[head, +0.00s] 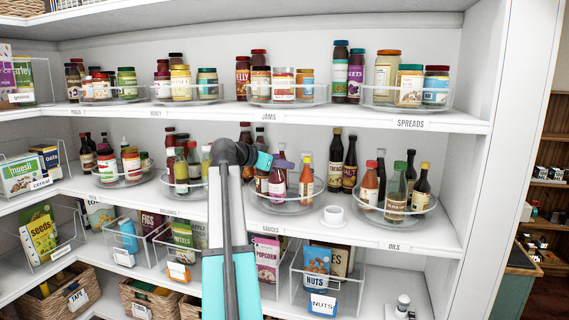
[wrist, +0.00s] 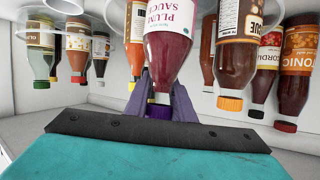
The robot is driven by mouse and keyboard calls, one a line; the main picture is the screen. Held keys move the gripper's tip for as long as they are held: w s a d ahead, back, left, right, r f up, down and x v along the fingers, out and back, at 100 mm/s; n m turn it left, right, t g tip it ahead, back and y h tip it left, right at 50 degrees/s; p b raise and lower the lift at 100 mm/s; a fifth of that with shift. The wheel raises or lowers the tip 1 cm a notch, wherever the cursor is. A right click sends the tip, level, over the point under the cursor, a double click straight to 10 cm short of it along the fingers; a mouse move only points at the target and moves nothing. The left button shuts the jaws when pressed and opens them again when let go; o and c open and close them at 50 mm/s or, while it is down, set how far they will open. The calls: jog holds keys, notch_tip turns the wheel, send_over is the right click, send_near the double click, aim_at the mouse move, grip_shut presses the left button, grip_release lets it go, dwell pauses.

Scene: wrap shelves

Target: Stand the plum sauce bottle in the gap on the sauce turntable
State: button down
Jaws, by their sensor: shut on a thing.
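The plum sauce bottle (wrist: 168,40) has dark plum glass, a pale label and a purple cap. My gripper (wrist: 160,95) is shut on it near the cap, with purple fingers on both sides. In the head view the bottle (head: 278,186) is upright under my gripper (head: 281,161), over the sauce turntable (head: 288,209) on the middle shelf. Other sauce bottles stand close on both sides, including an orange-labelled one (head: 306,178) at right. I cannot tell whether the bottle's base touches the turntable. The wrist view is upside down.
A brown sauce bottle with an orange cap (wrist: 234,50) stands close beside the held bottle. The oils turntable (head: 397,212) is at right. The upper shelf (head: 350,112) runs above my gripper.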

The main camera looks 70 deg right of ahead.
jog(key=shift+d+f+n+y+p, duration=0.3)
jog(key=shift+d+f+y+p, duration=0.4)
jog(key=shift+p, duration=0.5)
jog(key=shift+d+f, duration=0.1)
jog(key=c, duration=1.5)
grip_release()
jog(key=shift+r, duration=0.2)
jog(key=b+v, duration=0.3)
jog(key=v, duration=0.9)
jog(key=shift+s+r+b, duration=0.1)
jog(key=shift+b, duration=0.3)
